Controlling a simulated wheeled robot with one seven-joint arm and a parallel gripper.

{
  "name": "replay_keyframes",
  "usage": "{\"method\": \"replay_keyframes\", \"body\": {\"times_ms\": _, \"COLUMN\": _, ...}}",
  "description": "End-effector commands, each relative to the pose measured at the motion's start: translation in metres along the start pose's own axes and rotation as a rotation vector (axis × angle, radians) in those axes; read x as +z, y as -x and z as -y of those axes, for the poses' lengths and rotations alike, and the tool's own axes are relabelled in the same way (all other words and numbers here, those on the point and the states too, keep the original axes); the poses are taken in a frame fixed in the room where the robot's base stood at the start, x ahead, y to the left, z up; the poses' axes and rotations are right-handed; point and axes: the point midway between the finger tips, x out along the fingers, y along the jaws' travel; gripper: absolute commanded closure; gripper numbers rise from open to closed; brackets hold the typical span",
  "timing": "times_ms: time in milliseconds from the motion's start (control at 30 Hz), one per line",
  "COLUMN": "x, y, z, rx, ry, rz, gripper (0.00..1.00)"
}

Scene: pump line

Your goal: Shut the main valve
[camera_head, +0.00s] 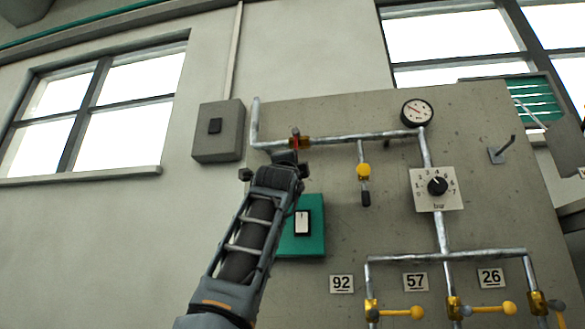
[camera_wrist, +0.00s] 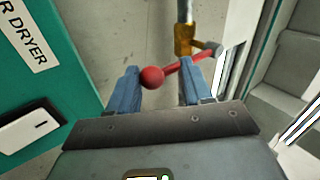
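The main valve appears to be the brass valve (camera_head: 305,142) with a red lever (camera_head: 295,133) on the upper pipe in the head view. In the wrist view the brass body (camera_wrist: 184,39) sits on a grey pipe, and its red lever (camera_wrist: 172,70) slants down left to a red ball end. My gripper (camera_wrist: 160,78) is open, its two blue fingers well apart. The ball lies between the fingers in the picture, and the lever crosses at the right fingertip. I cannot tell whether they touch. In the head view my gripper (camera_head: 288,157) is just below the valve, partly hiding it.
A green box (camera_head: 313,248) with a white switch, labelled dryer in the wrist view (camera_wrist: 40,95), is close to my wrist. A grey switch box (camera_head: 219,131) is at left. A yellow valve (camera_head: 363,171), gauge (camera_head: 417,112) and dial (camera_head: 437,188) are right; several yellow-handled valves are below.

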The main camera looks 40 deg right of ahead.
Motion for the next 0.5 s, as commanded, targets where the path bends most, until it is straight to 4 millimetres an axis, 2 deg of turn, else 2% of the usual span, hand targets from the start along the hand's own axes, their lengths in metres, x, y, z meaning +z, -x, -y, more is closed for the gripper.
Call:
{"method": "replay_keyframes", "body": {"times_ms": 33, "x": -0.0015, "y": -0.0013, "z": 0.0033, "rx": -0.004, "ry": 0.0, "rz": -0.003, "gripper": 0.5}}
{"method": "replay_keyframes", "body": {"times_ms": 233, "x": -0.0011, "y": -0.0001, "z": 0.0005, "rx": 0.0, "ry": 0.003, "rz": -0.002, "gripper": 0.31}}
{"method": "replay_keyframes", "body": {"times_ms": 500, "x": -0.0004, "y": 0.0032, "z": -0.0021, "rx": 0.002, "ry": 0.004, "rz": -0.002, "gripper": 0.31}}
